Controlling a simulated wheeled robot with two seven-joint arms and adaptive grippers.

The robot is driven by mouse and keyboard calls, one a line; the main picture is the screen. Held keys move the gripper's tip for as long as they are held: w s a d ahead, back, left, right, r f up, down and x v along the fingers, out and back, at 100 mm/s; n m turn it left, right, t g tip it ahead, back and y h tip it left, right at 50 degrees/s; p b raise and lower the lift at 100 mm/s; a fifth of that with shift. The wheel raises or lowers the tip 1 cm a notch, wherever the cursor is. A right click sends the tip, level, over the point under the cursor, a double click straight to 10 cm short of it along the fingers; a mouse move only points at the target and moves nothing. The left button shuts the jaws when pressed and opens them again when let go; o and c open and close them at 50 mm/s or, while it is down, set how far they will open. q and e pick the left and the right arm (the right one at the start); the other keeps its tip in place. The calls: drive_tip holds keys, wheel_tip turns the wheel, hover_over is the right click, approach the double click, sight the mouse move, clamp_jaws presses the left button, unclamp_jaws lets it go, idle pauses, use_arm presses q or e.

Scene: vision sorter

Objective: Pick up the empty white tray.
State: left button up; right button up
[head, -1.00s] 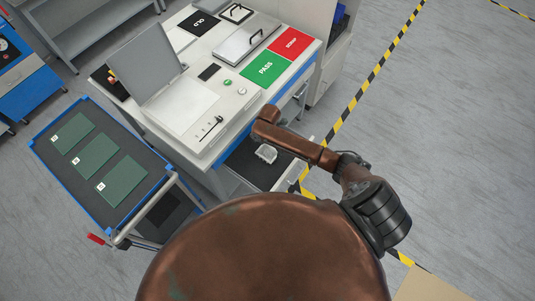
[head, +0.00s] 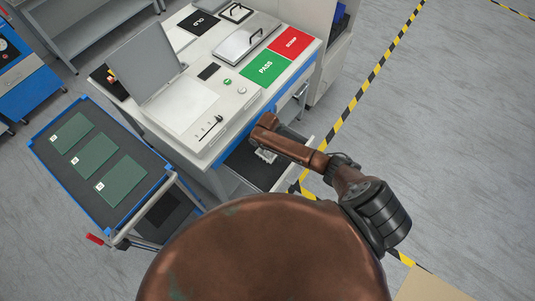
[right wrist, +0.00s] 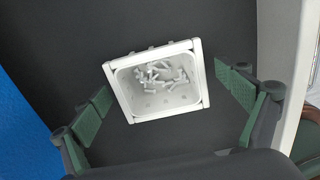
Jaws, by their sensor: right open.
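A small white tray (head: 264,157) sits in the dark open drawer (head: 240,162) under the workbench, partly hidden by my right arm in the head view. In the right wrist view the white tray (right wrist: 170,113) is not empty: several small white pieces (right wrist: 160,75) lie in it. My right gripper (right wrist: 160,88) is open, with one green-padded finger on each side of the tray and a gap on both sides. In the head view the fingers are mostly hidden by my arm. My left gripper is not in view.
The workbench top above the drawer holds a green PASS area (head: 265,68), a red area (head: 291,41) and an open-lidded device (head: 185,105). A blue-edged cart (head: 83,205) with several green boards stands at left. Floor to the right is clear.

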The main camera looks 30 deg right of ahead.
drive_tip(key=shift+c, duration=0.4)
drive_tip(key=c, duration=1.2)
drive_tip(key=shift+r, duration=0.1)
